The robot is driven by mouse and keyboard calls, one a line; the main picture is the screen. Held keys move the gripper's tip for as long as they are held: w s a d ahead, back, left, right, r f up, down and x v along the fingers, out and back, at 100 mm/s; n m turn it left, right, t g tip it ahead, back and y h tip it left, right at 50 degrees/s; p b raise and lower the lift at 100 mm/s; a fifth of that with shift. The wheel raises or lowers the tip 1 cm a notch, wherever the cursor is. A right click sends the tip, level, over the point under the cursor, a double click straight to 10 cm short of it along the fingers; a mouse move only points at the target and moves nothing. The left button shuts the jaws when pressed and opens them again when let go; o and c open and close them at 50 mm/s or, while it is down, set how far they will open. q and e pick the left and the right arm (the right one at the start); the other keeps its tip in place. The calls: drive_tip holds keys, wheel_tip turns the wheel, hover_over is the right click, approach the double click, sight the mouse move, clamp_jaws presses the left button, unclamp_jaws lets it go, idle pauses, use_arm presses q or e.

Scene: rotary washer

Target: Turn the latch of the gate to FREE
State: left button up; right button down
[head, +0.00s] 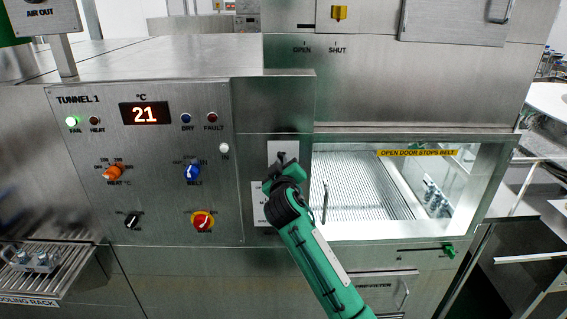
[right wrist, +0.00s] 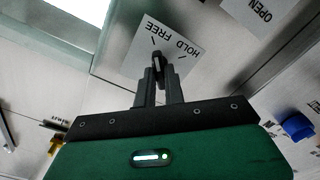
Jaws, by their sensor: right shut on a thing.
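The gate latch is a small dark lever (right wrist: 157,62) on a white plate marked HOLD and FREE (right wrist: 178,42) in the right wrist view. In the head view the plate (head: 273,149) is on the steel panel left of the lit opening. My right gripper (right wrist: 158,76) is shut on the lever, with its two dark fingertips on either side of it. In the head view the right gripper (head: 282,162) reaches the plate and mostly hides the latch. The lever's tip seems to lie near the FREE mark, but I cannot tell its exact angle. My left gripper is not in view.
The control panel (head: 150,235) with knobs and a display reading 21 lies to the left. The lit opening (head: 360,185) to the right shows a ribbed belt. A green-handled knob (head: 449,251) sits below it. A second white label (head: 260,204) is beside my arm.

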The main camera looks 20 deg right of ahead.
drive_tip(key=shift+f, duration=0.1)
idle(0.3)
drive_tip(key=c, duration=1.5)
unclamp_jaws()
drive_tip(key=shift+s, duration=0.1)
drive_tip(key=shift+b+v, duration=2.5)
drive_tip(key=shift+v, duration=4.35)
